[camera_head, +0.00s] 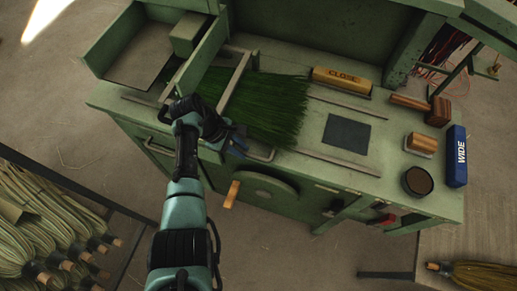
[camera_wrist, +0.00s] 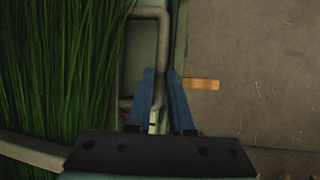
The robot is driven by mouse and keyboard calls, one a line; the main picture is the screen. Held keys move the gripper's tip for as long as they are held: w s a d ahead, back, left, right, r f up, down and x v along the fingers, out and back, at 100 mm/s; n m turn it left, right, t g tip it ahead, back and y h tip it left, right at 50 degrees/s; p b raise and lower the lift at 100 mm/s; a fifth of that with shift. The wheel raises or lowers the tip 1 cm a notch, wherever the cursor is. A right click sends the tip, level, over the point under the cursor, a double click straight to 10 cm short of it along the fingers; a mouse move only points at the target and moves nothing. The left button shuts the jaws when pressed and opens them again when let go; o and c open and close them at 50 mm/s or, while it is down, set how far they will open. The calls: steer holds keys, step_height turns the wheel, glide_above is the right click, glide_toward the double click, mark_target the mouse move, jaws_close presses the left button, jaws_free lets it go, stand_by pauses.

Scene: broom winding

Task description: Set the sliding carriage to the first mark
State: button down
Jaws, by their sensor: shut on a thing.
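The green bench (camera_head: 335,180) carries a bundle of green bristles (camera_head: 268,105), which also fills the left of the wrist view (camera_wrist: 55,75). The carriage appears to be the pale metal frame (camera_head: 235,82) across the bristles; I cannot be sure. A grey U-shaped handle (camera_head: 265,155) is at the bench's front edge; it also shows in the wrist view (camera_wrist: 150,12). My gripper (camera_head: 238,146) is at this handle. Its blue fingers (camera_wrist: 160,78) are on either side of the handle's outer bar, closed on it. The first mark cannot be made out.
A yellow "CLOSE" block (camera_head: 342,80), a dark plate (camera_head: 347,133), wooden blocks (camera_head: 421,144), a round cup (camera_head: 417,181) and a blue "WIDE" block (camera_head: 456,157) are on the bench. An orange crank grip (camera_head: 231,194) sticks out below my gripper. Broom bundles (camera_head: 45,215) lie at lower left.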

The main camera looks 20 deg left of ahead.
steer(key=shift+s+a+f, duration=0.1)
steer(key=shift+a, duration=0.8)
steer(key=c, duration=0.8)
jaws_free()
steer(key=b+v, duration=0.1)
steer(key=v, duration=1.2)
